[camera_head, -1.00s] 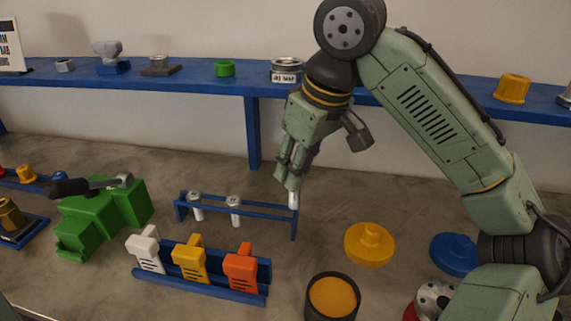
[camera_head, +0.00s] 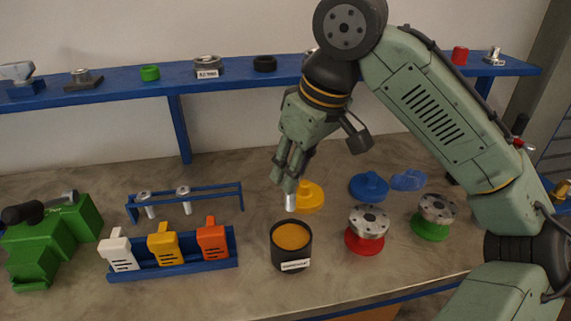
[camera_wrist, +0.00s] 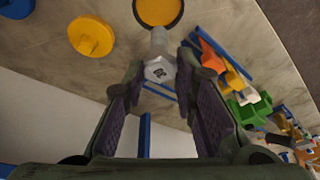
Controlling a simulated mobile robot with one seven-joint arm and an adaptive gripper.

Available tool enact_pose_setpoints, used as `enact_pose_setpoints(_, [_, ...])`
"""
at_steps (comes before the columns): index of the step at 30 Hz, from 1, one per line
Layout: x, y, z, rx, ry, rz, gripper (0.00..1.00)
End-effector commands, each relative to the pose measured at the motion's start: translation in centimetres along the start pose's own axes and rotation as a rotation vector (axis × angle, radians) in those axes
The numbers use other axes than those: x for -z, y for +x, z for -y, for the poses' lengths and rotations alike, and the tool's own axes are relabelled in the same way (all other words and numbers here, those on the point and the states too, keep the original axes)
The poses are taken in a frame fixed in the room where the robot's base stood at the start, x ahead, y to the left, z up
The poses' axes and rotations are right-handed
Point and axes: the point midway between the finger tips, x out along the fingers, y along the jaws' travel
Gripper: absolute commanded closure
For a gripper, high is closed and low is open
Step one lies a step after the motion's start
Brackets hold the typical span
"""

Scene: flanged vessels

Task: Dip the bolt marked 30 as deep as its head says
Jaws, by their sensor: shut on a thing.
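My gripper (camera_head: 286,186) is shut on a silver bolt (camera_head: 291,202), which hangs shank down. In the wrist view the bolt's hex head (camera_wrist: 158,70) sits between the fingers (camera_wrist: 160,85) and carries a dark mark too small to read surely. A dark cup (camera_head: 291,258) with orange-yellow content (camera_head: 291,236) and a white label stands below the bolt. The bolt's lower end shows just above the cup's far rim in the head view, apart from the content. The cup also shows in the wrist view (camera_wrist: 158,24).
A blue rack (camera_head: 215,188) holds two other bolts (camera_head: 146,203). In front is a blue holder (camera_head: 180,268) with white, yellow and orange pieces. A yellow flanged piece (camera_head: 310,196) stands behind the cup, and a red-based flanged vessel (camera_head: 366,228) to its right.

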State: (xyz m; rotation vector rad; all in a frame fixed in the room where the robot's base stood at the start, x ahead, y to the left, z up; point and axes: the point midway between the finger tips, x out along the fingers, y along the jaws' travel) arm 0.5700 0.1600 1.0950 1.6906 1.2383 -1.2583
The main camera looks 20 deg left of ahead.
Motion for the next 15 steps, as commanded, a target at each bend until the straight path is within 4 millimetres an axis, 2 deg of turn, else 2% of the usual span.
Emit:
enact_pose_setpoints(8, [-0.3,0.7,-0.1,-0.001,0.002,-0.001,1.0])
enact_pose_setpoints(15, [-1.0,2.6,-0.1,-0.002,0.002,0.0,1.0])
